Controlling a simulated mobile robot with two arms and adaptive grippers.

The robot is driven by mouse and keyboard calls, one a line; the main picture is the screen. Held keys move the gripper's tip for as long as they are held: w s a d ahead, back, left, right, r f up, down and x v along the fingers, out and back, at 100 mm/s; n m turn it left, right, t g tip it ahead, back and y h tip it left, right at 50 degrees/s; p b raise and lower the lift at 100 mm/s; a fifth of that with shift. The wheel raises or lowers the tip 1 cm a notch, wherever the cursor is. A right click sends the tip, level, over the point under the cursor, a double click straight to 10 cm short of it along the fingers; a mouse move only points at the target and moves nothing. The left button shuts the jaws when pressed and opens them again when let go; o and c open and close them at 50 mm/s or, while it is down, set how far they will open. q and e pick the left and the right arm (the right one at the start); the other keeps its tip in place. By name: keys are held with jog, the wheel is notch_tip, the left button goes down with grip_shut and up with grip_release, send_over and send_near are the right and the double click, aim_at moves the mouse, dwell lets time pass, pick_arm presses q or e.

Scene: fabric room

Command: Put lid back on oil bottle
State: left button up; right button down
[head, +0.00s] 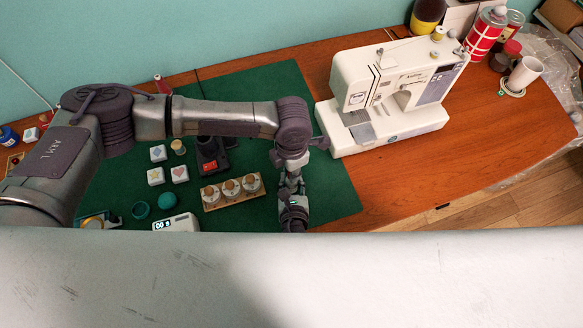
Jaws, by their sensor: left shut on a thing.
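My left gripper (292,213) reaches down over the right part of the green mat (335,190), its lower end close to the pale foreground edge. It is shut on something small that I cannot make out. I cannot pick out the oil bottle or its lid with certainty. A red and white container (484,37) with a pale top stands at the back right, far from the gripper. My right gripper is not in view.
A white sewing machine (395,90) stands right of my left gripper. A wooden rack (232,192) with several corked jars lies just left of it. Bare wooden table (450,155) lies in front of the machine.

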pick_arm(q)
jog(key=shift+m, duration=0.9)
jog(key=o, duration=0.7)
jog(key=shift+c, duration=0.2)
jog(key=shift+r, duration=2.3)
jog(key=shift+c, duration=0.5)
